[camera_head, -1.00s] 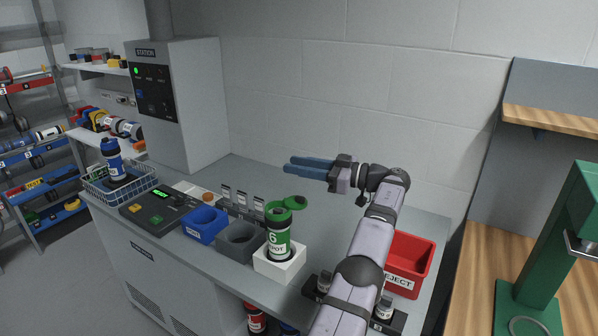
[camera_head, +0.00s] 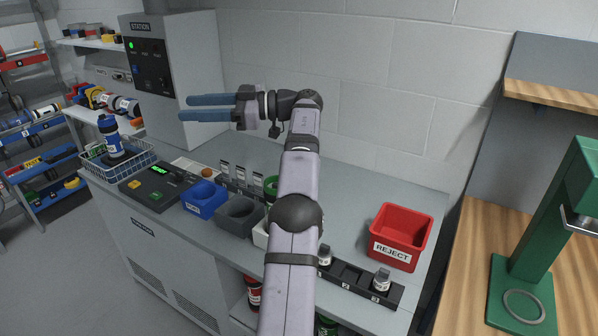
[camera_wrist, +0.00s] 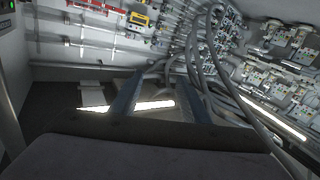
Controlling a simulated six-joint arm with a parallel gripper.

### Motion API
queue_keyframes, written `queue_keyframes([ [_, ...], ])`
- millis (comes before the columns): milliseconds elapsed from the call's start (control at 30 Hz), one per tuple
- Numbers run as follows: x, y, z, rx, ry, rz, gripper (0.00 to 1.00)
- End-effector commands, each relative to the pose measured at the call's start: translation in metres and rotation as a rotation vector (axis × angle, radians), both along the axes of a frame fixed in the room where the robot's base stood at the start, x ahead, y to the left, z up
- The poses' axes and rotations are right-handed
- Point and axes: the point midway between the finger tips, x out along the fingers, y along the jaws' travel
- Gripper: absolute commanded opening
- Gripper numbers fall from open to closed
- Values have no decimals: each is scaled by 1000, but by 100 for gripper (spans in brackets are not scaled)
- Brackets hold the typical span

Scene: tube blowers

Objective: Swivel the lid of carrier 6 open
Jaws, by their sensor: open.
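The green carrier 6 (camera_head: 271,186) stands in a white block (camera_head: 260,236) on the grey counter. My arm covers most of it, so only a green bit at its top shows. In the view from a second ago its green lid sits swung to the side of the tube's mouth; now I cannot see the lid clearly. My gripper (camera_head: 187,108) is open and empty, high above the counter in front of the station panel, up and left of the carrier. Its two blue fingers also show in the wrist view (camera_wrist: 158,100).
A blue bin (camera_head: 205,200) and a grey bin (camera_head: 238,218) stand left of the carrier. A red reject bin (camera_head: 400,237) and a black rack (camera_head: 348,280) with small bottles are to the right. A wire basket (camera_head: 118,160) holds a blue carrier (camera_head: 110,140).

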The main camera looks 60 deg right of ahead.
Motion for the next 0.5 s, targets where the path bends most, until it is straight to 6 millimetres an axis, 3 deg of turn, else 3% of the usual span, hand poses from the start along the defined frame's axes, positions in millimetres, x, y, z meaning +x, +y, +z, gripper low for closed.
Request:
queue_keyframes([
  [33,12,24,13,24,-13,44,42],
  [100,22,50,29,73,-38,94,42],
  [300,41,111,81,317,-156,203,42],
  [400,44,123,103,469,-233,213,42],
  [500,46,122,118,611,-325,178,42],
])
